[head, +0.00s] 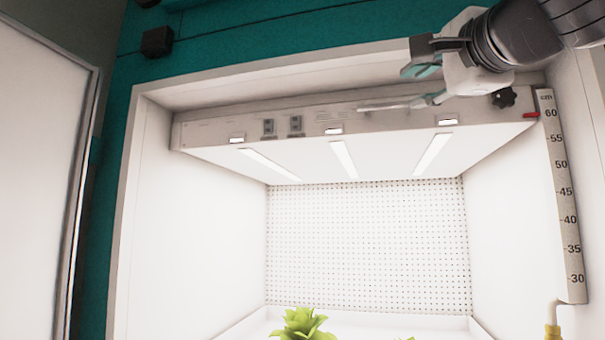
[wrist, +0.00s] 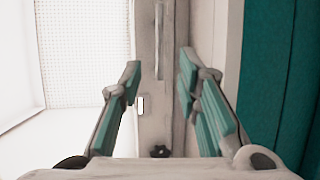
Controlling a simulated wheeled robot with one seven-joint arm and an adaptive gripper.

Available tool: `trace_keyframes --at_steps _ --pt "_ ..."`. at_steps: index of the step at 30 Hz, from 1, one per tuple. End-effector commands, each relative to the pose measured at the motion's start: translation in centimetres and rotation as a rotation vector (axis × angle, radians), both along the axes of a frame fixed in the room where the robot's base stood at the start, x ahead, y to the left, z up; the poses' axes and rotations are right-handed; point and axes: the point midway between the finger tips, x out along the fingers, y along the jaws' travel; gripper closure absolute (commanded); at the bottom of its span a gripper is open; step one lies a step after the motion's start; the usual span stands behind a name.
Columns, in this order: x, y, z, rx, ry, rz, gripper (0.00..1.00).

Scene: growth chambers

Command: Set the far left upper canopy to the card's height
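The canopy (head: 350,122) is a wide white light panel high in the open chamber, with lit strips underneath. A red pointer (head: 530,115) at its right end sits about level with the 60 mark of the cm scale (head: 562,200). A black knob (head: 503,97) is on its front at the right, also seen in the wrist view (wrist: 160,151). A pale bar handle (head: 385,107) is on the front, left of my gripper (head: 418,86). In the wrist view my gripper (wrist: 159,72) is open, its teal-padded fingers apart, with the canopy front and handle (wrist: 159,45) showing between them. No card is visible.
A green plant (head: 303,325) stands on the chamber floor below. White side walls and a perforated back wall (head: 368,245) enclose it. A teal frame surrounds the opening, and a pale door or panel (head: 40,180) is at the left. A yellow fitting (head: 552,331) is at lower right.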

Motion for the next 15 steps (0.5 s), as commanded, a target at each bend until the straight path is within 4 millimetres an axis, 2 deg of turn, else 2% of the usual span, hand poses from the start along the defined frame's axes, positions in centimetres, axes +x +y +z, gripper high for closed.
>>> trace_keyframes --at_steps 5,15 --pt "2.0 0.1 0.3 0.001 0.003 0.000 0.69" --pt "8.2 0.7 1.5 -0.002 0.005 0.000 0.69"
